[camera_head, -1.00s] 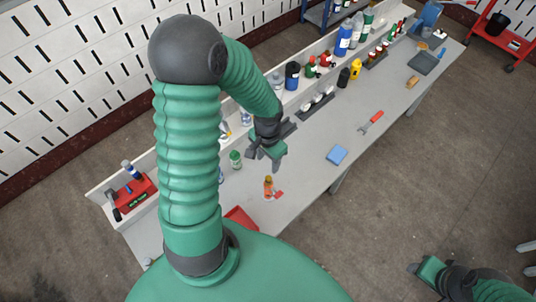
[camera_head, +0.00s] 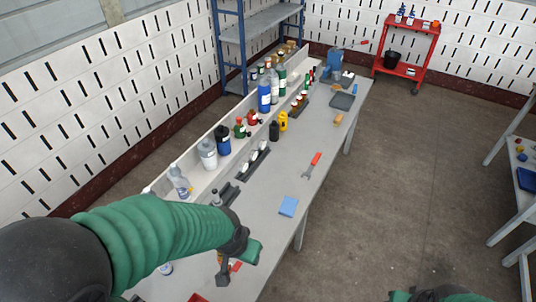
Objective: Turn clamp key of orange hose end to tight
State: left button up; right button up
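My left gripper (camera_head: 226,268) is low over the near part of the grey workbench, at the lower middle of the view. Its dark fingers point down, and I cannot tell how far apart they are. A small red piece (camera_head: 236,266) shows just right of the fingers, perhaps the clamp key. The gripper hides most of what is there, and the orange hose end cannot be made out clearly. Only the top of my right arm shows at the bottom edge, and its gripper's fingers are not visible.
On the workbench (camera_head: 262,240) lie a blue cloth (camera_head: 288,206) and a red-handled wrench (camera_head: 313,163). Several bottles, including a blue one (camera_head: 223,140), line its back. A red cart (camera_head: 404,45) stands far off. Open floor lies to the right.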

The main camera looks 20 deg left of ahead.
aim_at(236, 266)
jog(key=u, duration=1.25)
